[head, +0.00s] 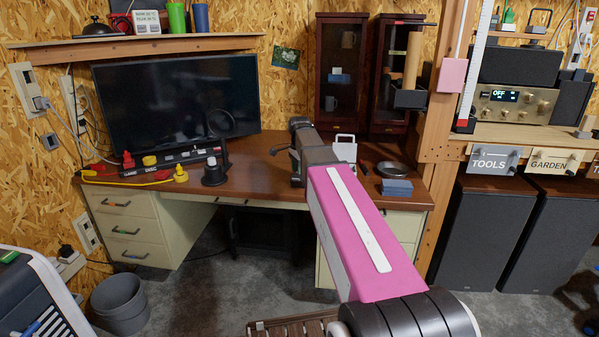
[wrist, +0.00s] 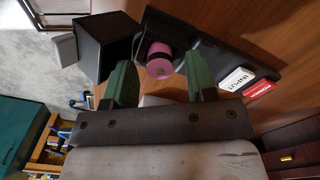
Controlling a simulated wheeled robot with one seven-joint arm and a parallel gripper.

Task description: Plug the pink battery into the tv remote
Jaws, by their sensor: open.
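The pink battery (wrist: 159,62) shows in the wrist view as a short pink cylinder with a dark band, end-on towards the camera. It lies between and beyond the two green fingers of my gripper (wrist: 158,75), which are open with space on both sides. A long black object, seemingly the tv remote (wrist: 222,66), runs to the right with a white INPUT button and a red button. The battery is at its left end; I cannot tell whether it sits in it or beside it. In the head view, my pink arm hides both.
A black box (wrist: 104,40) stands close left of the battery. In the head view, the desk (head: 245,165) holds a television (head: 175,95), a black strip with coloured plugs, and a dark round dish (head: 391,169). Shelves and speakers stand at right.

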